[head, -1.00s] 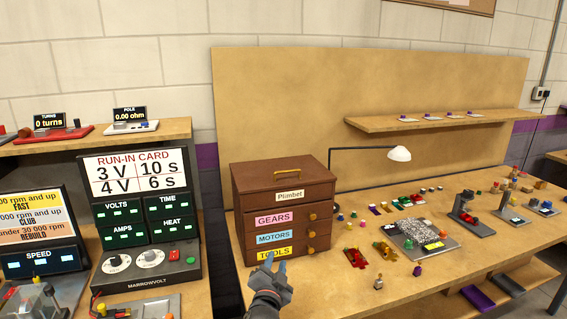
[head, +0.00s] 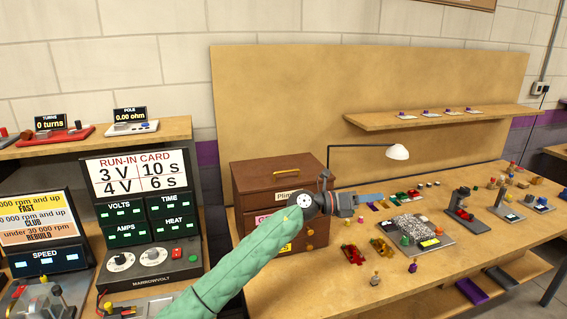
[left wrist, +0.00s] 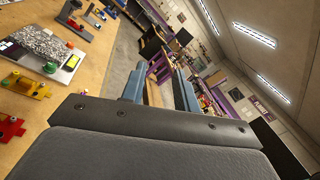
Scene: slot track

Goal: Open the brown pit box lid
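The brown pit box (head: 252,186) stands on the bench with its lid (head: 260,171) shut. A brass bar handle (head: 287,173) lies on top of the lid. My left arm crosses in front of the box and hides much of its nameplate and drawer labels. My left gripper (head: 378,198) points right, past the box's right side, lower than the lid handle and apart from it. In the left wrist view the two fingers of this gripper (left wrist: 159,86) stand apart with nothing between them. The right gripper is in neither view.
A desk lamp (head: 398,152) stands behind and right of the box. Small parts, a grey tray (head: 440,245) and a black stand (head: 461,203) cover the bench to the right. The run-in panel (head: 148,222) is at left. Space above the lid is clear.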

